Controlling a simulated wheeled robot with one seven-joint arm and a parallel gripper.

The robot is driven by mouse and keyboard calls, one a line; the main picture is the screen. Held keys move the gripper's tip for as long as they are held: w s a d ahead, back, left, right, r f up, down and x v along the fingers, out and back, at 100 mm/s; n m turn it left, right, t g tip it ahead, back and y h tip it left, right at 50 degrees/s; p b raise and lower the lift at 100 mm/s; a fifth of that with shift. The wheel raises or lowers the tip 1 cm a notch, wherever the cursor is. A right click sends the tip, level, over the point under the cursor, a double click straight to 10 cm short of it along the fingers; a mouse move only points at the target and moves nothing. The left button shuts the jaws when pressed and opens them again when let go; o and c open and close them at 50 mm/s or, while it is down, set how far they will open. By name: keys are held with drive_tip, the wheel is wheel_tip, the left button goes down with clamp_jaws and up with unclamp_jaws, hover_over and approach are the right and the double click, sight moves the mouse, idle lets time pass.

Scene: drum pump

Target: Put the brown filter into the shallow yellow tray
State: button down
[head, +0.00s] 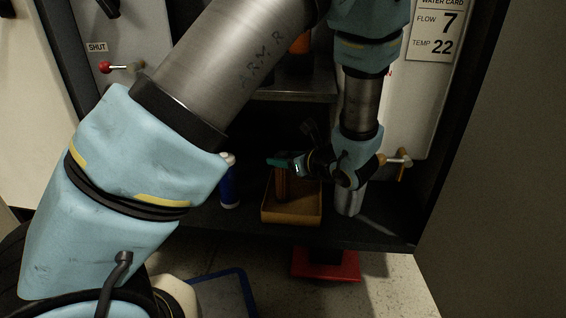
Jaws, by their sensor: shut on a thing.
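The brown filter (281,186) is a dark brown upright cylinder in the head view. Its lower end shows against the inside of the shallow yellow tray (291,219); I cannot tell whether it touches the tray floor. My gripper (284,164), with a teal fingertip, reaches in from the right and is shut at the filter's top end, above the tray. The fingers hide that top end. The tray sits on the dark lower shelf.
A blue and white can (229,182) stands left of the tray. A silver cylinder (350,199) stands close on its right. An upper shelf (292,93) hangs above. A brown-handled valve (401,163) juts out at right. A red base (326,264) is below.

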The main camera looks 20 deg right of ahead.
drive_tip(key=shift+c, duration=1.5)
unclamp_jaws()
drive_tip(key=shift+r, duration=0.2)
drive_tip(key=p+v, duration=0.5)
drive_tip(key=v, duration=0.7)
drive_tip(key=shift+f, duration=0.15)
